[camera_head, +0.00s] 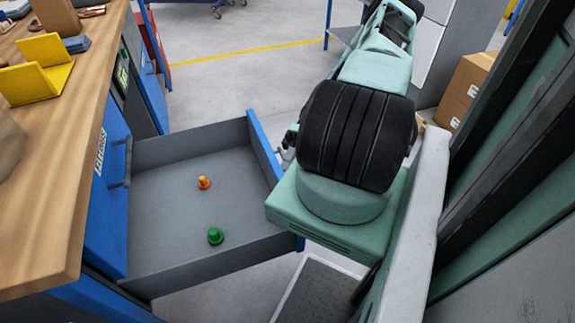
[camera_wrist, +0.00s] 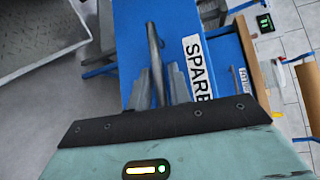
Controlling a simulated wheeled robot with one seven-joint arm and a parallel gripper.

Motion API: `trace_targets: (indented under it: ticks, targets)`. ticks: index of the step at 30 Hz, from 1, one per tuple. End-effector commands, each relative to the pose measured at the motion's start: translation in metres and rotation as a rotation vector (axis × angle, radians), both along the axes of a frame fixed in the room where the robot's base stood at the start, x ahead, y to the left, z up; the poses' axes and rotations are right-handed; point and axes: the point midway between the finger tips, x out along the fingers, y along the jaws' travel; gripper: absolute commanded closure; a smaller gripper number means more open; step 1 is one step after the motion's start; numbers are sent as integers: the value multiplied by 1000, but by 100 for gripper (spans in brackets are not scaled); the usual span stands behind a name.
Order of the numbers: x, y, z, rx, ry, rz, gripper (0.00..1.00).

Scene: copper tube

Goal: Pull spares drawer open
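The spares drawer stands far out from the bench in the head view, its grey inside (camera_head: 165,215) open to above. An orange piece (camera_head: 204,183) and a green piece (camera_head: 215,236) are in it. Its blue front (camera_head: 262,145) is partly hidden by my arm. In the wrist view, the blue front (camera_wrist: 130,25) carries a white label (camera_wrist: 197,65) reading "SPARE", cut off by my gripper body. A grey bar handle (camera_wrist: 154,45) runs between the two fingers of my gripper (camera_wrist: 160,78), which look closed on it.
The wooden bench top (camera_head: 50,170) is on the left, with a yellow holder (camera_head: 38,72) on it. Another blue drawer front (camera_head: 108,200) with a handle is below it. Cardboard boxes (camera_head: 468,90) stand at the right. Grey floor (camera_head: 215,90) beyond the drawer is clear.

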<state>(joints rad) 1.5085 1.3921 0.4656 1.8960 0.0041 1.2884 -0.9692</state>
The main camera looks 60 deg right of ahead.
Motion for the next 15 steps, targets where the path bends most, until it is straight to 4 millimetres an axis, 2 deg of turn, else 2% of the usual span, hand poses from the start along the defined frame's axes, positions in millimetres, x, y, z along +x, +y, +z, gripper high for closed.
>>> trace_targets:
  ticks: [8,11,15]
  targets:
    - [1,-3,0,0,0,-1,80]
    - [2,-13,1,-2,0,-2,80]
    - [4,-39,4,-4,-1,-2,80]
